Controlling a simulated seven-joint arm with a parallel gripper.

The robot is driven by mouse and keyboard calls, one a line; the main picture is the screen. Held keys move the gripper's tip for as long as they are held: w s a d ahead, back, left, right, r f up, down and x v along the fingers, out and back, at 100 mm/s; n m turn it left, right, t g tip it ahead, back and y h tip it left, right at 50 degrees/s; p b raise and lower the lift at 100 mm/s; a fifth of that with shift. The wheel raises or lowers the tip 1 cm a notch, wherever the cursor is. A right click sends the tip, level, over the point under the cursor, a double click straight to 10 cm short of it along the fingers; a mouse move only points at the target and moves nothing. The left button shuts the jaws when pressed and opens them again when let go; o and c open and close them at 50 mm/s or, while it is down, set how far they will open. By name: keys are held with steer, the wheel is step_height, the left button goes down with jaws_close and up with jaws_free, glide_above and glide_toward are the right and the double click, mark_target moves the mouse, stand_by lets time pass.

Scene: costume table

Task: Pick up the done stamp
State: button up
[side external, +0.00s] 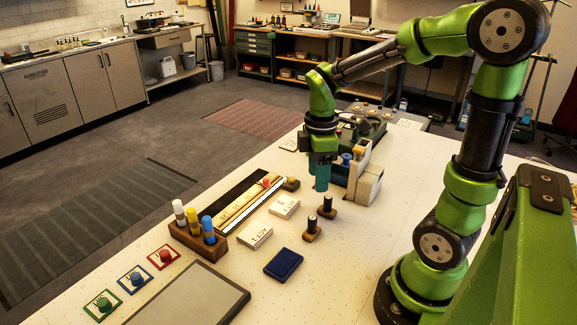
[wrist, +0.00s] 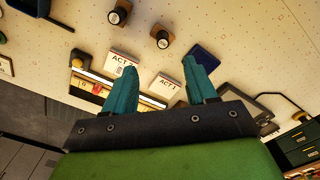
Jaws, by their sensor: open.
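Two small stamps with black handles and brown wooden bases stand upright on the table in the side external view, the nearer stamp (side external: 311,230) and the farther stamp (side external: 327,208). Both also show at the top of the wrist view, the nearer stamp (wrist: 162,38) and the farther stamp (wrist: 120,12). I cannot read which one is the done stamp. My gripper (side external: 321,187) points down above the table, behind the stamps in the side view. Its teal fingers (wrist: 159,64) are apart with nothing held between them.
Two white ACT cards (side external: 256,236) (side external: 285,207) and a dark blue pad (side external: 284,263) lie near the stamps. A wooden rack (side external: 198,240) with bottles stands to the left. A white and grey holder (side external: 366,187) stands close right of my gripper. The table between stamps and arm base is clear.

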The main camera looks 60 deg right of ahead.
mark_target(313, 217)
step_height(313, 217, down, 8)
steer(key=shift+f, duration=0.25)
steer(key=f, duration=0.2)
steer(key=a+f, duration=0.1)
steer(key=f, duration=0.1)
steer(key=shift+w, duration=0.15)
steer(key=shift+f, duration=0.65)
steer(key=shift+d, duration=0.1)
jaws_close()
